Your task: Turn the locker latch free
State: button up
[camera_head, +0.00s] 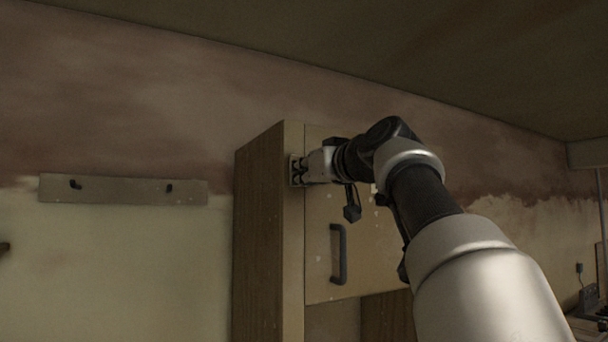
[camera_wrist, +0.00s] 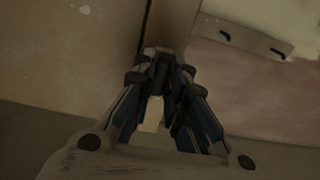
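The locker (camera_head: 262,220) has a brown wooden side and a pale door (camera_head: 375,240) with a dark upright handle (camera_head: 339,253). My gripper (camera_head: 299,171) is at the upper left edge of the door, where the front frame meets it. In the wrist view my gripper's fingers (camera_wrist: 160,72) come close together at the locker's edge. A small dark piece, seemingly the locker latch (camera_wrist: 161,69), sits between the fingertips. The fingers cover most of it, so its angle cannot be told. The door looks closed.
A board with two dark hooks (camera_head: 120,190) is on the wall left of the locker. The ceiling (camera_head: 400,60) slopes above. An open space (camera_head: 334,318) lies below the door. Dark items (camera_head: 588,297) stand far right.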

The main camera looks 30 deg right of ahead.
jog(key=o, duration=0.4)
jog(key=s, duration=1.2)
jog(key=shift+d, duration=0.2)
jog(key=shift+f, duration=0.1)
